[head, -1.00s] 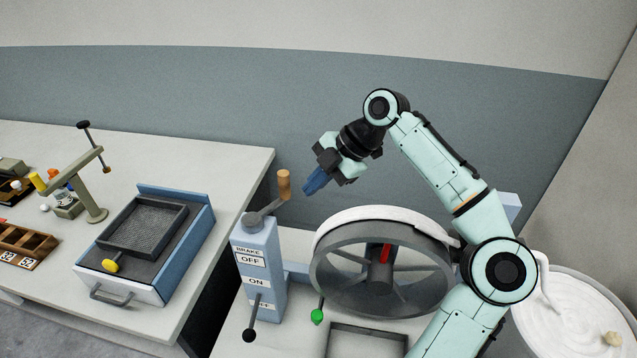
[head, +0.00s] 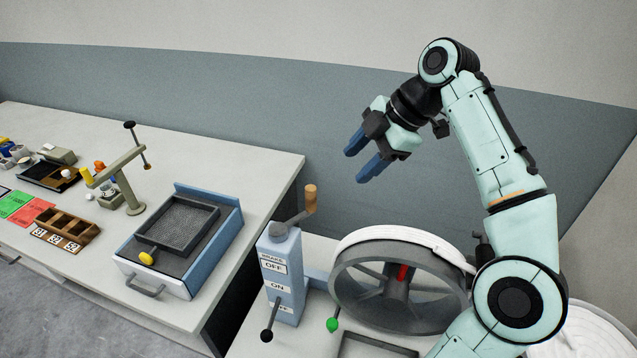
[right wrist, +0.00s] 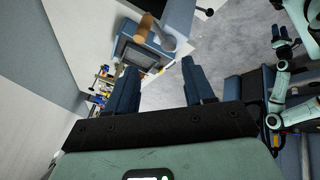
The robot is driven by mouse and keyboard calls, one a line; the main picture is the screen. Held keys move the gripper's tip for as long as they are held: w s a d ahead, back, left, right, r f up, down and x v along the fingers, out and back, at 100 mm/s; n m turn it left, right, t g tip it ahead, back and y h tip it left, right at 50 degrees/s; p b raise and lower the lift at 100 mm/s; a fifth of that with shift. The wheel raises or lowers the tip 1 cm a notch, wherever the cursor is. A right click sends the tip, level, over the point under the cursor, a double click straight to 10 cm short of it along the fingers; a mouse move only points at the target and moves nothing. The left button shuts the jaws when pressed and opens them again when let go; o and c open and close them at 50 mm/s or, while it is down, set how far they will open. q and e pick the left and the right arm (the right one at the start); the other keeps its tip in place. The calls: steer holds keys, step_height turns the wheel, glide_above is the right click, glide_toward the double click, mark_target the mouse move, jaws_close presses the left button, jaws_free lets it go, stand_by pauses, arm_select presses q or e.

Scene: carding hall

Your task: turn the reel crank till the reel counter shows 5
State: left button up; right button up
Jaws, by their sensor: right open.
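The reel crank (head: 282,220) is a grey arm on top of a blue post (head: 285,258), with an upright wooden handle (head: 311,198). My right gripper (head: 354,167) is open and empty, above and to the right of the handle, apart from it. In the right wrist view the wooden handle (right wrist: 142,29) shows beyond my open fingers (right wrist: 160,98). The reel (head: 345,283) is a grey spoked wheel with a white band and a red mark. I cannot make out a reel counter. My left gripper (right wrist: 286,46) seems to show small in the right wrist view; its jaws are unclear.
The post has brake labels and a black-knobbed lever (head: 268,335); a green-knobbed lever (head: 333,325) stands beside the reel. A blue box with a mesh tray (head: 180,225) sits on the left bench (head: 255,160). A white coiled can (head: 595,335) is at the lower right.

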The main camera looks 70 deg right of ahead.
mark_target(311, 188)
steer(key=w+d+f+m+g+p, duration=0.2)
steer(key=w+d+f+m+p, duration=0.15)
steer(key=w+m, duration=0.4)
steer(key=x, duration=0.7)
steer(key=a+b+x, duration=0.1)
steer(key=x, duration=0.2)
steer(key=shift+w+f, duration=0.25)
steer(key=shift+f, duration=0.05)
steer(key=shift+w+f, duration=0.2)
steer(key=shift+f, duration=0.3)
arm_select(q)
steer(key=w+r, duration=0.4)
steer(key=shift+r, duration=0.2)
arm_select(e)
jaws_close()
